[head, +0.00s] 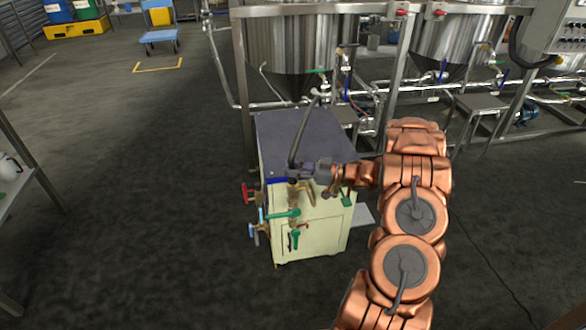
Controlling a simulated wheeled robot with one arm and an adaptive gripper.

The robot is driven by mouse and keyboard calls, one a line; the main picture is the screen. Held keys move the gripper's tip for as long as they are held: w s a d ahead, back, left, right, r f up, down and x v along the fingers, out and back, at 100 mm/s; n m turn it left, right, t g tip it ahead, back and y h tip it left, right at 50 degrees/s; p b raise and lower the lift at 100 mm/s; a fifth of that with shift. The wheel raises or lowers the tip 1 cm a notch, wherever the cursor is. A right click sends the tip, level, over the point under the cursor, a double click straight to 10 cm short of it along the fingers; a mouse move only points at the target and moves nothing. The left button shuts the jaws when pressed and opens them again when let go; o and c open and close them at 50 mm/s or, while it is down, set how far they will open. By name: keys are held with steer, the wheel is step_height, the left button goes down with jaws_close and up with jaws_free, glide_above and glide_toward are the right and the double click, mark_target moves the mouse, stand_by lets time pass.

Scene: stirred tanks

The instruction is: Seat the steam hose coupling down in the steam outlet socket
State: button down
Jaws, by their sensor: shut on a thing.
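The cream cabinet (330,225) with a dark top stands on the floor in the middle of the head view. A grey steam hose (302,130) comes down over the cabinet top to its front left edge. My gripper (299,171) reaches in from the right and is shut on the hose's lower end, where the steam hose coupling is; the fingers mostly hide the coupling. Directly below is a brass upright fitting (293,192), apparently the steam outlet socket. Whether the coupling touches or sits inside it is too small to tell.
Red (247,194), green (284,213) and blue (255,230) valve handles crowd the cabinet's front left. Steel tanks (292,45) and pipework stand behind. A blue trolley (160,40) stands far left. The floor left of the cabinet is clear.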

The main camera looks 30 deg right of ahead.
steer(key=c, duration=0.8)
jaws_free()
steer(key=shift+o, duration=0.5)
steer(key=o, duration=0.4)
steer(key=shift+r, duration=0.15)
steer(key=shift+r+p, duration=1.9)
steer(key=shift+r, duration=1.95)
steer(key=shift+w, duration=0.1)
